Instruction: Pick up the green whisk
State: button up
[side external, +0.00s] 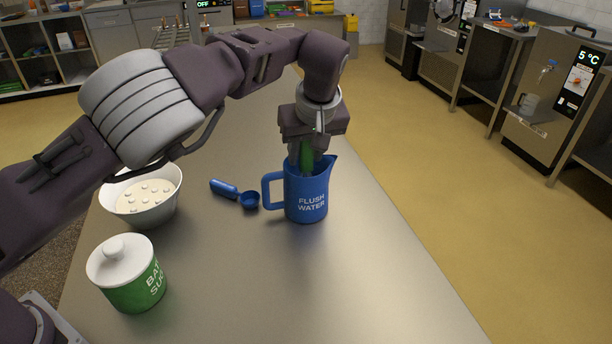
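A green handle, which looks like that of the green whisk (306,157), stands up out of a blue pitcher (305,200) marked "FLUSH WATER". The whisk's lower part is hidden inside the pitcher. My gripper (304,163) points down over the pitcher's mouth, with its fingers around or beside the green handle. Its fingertips are at or just inside the rim. I cannot tell whether the fingers are pressed on the handle.
A blue scoop (235,193) lies left of the pitcher. A white bowl (145,210) with pale, dotted contents and a green jar (140,287) with a white lid stand further left, near my arm. The counter (370,290) is clear at the front right.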

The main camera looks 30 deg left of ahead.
grip_shut()
